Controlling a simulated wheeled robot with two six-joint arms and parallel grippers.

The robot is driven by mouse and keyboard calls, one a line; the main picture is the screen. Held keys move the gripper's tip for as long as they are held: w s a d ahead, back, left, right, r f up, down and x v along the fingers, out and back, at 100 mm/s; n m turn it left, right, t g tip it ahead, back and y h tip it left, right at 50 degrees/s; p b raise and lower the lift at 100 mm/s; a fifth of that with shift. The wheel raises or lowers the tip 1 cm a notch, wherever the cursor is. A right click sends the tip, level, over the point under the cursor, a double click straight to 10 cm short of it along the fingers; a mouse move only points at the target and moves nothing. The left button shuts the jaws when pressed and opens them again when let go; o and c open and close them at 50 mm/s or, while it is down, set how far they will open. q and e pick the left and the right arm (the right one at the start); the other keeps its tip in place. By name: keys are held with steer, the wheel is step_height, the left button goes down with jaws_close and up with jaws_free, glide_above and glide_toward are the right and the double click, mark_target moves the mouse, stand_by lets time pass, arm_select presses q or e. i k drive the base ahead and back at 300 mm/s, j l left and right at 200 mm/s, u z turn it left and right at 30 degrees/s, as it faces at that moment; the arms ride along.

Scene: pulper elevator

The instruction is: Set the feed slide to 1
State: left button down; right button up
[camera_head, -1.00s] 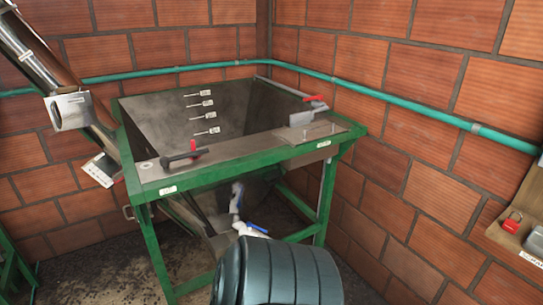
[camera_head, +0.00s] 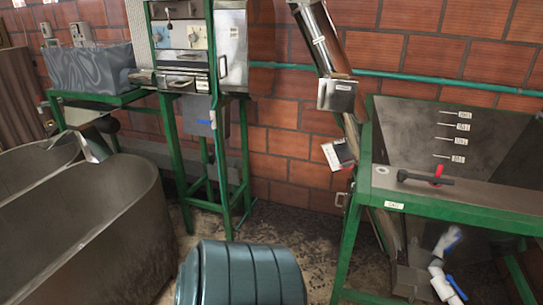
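No part labelled as the feed slide can be read at this size. A dark bar handle with a red piece (camera_head: 425,178) lies on the front ledge of the green-framed metal hopper (camera_head: 480,200) at the right. A machine on a green stand (camera_head: 190,60) at the upper left has a metal front with knobs and a horizontal dark slot or bar; its markings are too small to read.
A large metal tank (camera_head: 100,240) fills the lower left. A slanted metal chute (camera_head: 322,40) comes down beside the hopper. Dark floor is open between the green stand and the hopper.

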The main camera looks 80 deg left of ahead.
mark_target(345, 167)
steer(key=u, duration=1.95)
steer(key=i+j, duration=0.2)
steer(key=i+j+u, duration=0.15)
steer(key=i, duration=0.3)
